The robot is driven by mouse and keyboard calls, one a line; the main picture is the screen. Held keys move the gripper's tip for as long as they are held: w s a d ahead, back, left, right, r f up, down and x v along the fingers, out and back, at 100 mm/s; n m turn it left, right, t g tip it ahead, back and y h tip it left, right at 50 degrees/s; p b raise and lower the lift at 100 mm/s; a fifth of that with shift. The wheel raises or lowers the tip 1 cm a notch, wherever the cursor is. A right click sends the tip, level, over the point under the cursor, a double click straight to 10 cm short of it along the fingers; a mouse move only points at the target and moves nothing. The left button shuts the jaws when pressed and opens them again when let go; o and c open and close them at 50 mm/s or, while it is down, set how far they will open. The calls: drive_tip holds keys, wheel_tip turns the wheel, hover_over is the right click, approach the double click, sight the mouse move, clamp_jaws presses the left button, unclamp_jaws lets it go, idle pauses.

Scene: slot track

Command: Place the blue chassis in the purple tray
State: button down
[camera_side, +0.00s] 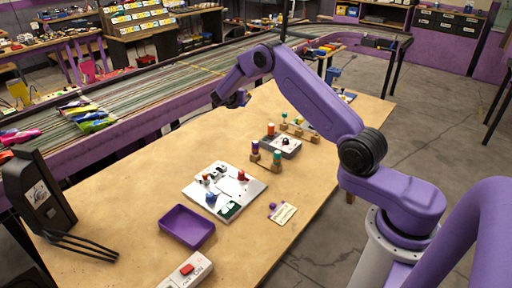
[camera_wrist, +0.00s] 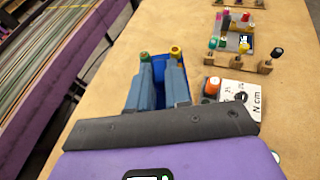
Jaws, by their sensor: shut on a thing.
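My gripper (camera_side: 241,99) is raised over the far left edge of the wooden table, well away from the tray. In the wrist view my gripper (camera_wrist: 161,72) has its grey-blue fingers closed around a bright blue piece, which looks like the blue chassis (camera_wrist: 158,66). Much of it is hidden by the fingers. A green and a yellow round end show at the finger ends. In the side view the blue piece is too small and dark to make out. The purple tray (camera_side: 187,226) lies on the near part of the table and looks empty.
A white board (camera_side: 225,208) with small parts lies beyond the tray. A red-button box (camera_side: 186,271) is near the front edge. A dark stand (camera_side: 40,195) is at left. Wooden peg racks (camera_side: 265,160) and a dial box (camera_wrist: 238,91) stand right of the gripper. The table's left middle is bare.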

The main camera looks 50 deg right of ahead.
sight(242, 150)
wheel_tip(242, 150, down, 23)
drive_tip(key=shift+r, duration=0.2)
idle(0.6)
drive_tip(key=c, duration=1)
unclamp_jaws()
drive_tip(key=shift+f, duration=0.1)
